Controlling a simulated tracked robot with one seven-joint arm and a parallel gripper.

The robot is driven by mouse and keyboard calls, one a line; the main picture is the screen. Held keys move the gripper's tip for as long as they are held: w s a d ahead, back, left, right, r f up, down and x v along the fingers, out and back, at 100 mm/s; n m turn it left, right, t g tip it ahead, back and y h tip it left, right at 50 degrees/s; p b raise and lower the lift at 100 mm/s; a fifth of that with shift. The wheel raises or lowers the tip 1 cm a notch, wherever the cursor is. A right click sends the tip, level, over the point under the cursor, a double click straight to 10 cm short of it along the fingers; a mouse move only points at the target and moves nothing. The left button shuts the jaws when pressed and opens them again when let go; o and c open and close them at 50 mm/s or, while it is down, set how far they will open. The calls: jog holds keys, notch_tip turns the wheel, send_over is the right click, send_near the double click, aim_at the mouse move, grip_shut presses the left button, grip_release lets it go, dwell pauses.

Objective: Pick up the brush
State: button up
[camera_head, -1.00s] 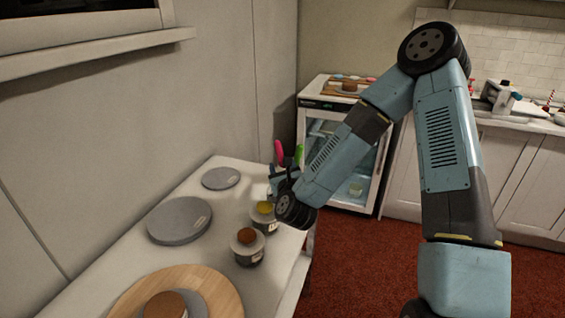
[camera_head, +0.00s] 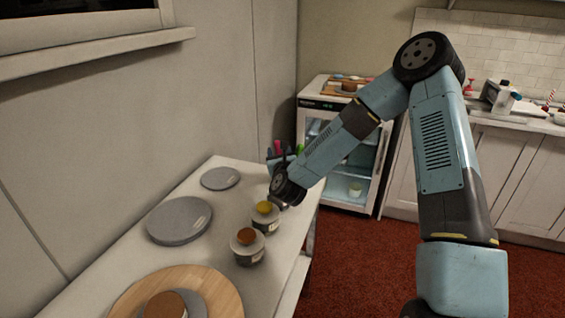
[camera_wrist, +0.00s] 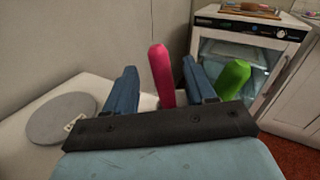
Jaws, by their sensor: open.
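Two upright handles stand at the table's far end, one pink (camera_wrist: 161,75) and one green (camera_wrist: 234,79). I cannot tell which is the brush, as their lower ends are hidden. They also show small in the head view, the pink handle (camera_head: 277,146) left of the green one (camera_head: 299,149). My gripper (camera_wrist: 160,84) is open in the wrist view. The pink handle appears between its two blue fingers, and the green one is just outside the right finger. Contact cannot be told. In the head view my gripper (camera_head: 280,158) partly hides the handles' surroundings.
Grey turntables (camera_head: 180,220) (camera_head: 220,178) lie on the white table (camera_head: 130,262). Two jars, with a yellow top (camera_head: 265,208) and a brown top (camera_head: 247,237), stand near its right edge. A round wooden board (camera_head: 222,287) is in front. A glass-door fridge (camera_head: 375,165) stands behind.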

aim_at(278, 147)
jog(key=shift+w+a, duration=0.2)
jog(key=shift+w, duration=1.75)
grip_shut()
